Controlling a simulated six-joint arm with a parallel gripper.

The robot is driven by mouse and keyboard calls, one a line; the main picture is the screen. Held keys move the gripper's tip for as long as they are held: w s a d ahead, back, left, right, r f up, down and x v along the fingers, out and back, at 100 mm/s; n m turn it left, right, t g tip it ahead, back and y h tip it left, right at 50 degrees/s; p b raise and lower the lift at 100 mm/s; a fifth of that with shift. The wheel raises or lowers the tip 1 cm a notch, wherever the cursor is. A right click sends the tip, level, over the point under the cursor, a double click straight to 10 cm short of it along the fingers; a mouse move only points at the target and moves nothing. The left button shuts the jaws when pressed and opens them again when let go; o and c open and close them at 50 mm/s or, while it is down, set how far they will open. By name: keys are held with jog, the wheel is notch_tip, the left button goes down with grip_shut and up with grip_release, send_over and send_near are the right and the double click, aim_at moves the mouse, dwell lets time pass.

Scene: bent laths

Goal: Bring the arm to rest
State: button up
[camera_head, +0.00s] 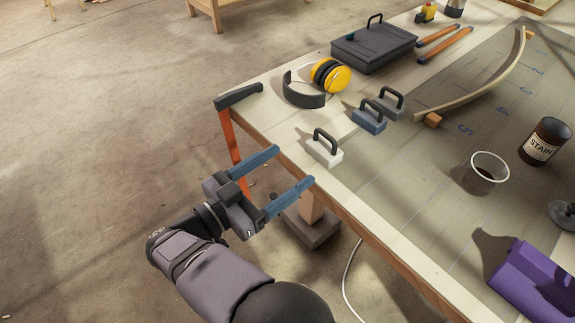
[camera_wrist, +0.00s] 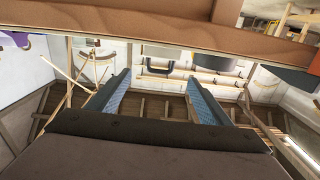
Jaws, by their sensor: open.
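My gripper (camera_head: 294,168) is open and empty, with its two blue fingers spread apart. In the head view it is beside the near left edge of the workbench (camera_head: 262,117), over the floor side. In the wrist view the blue fingers of my gripper (camera_wrist: 160,98) point away from the camera with nothing between them. The underside or edge of a wooden board (camera_wrist: 120,25) crosses the top of that view. A bent lath (camera_head: 490,85) lies on the bench far from my gripper.
Nearest on the bench are a white handled block (camera_head: 323,152), blue block (camera_head: 368,121) and yellow ear defenders (camera_head: 330,75). An orange-and-black clamp (camera_head: 231,140) hangs at the bench corner. A stain can (camera_head: 545,142), cup (camera_head: 485,172) and purple object (camera_head: 530,280) stand right. Floor on the left is clear.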

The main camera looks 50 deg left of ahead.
aim_at(323, 131)
dwell(0.3)
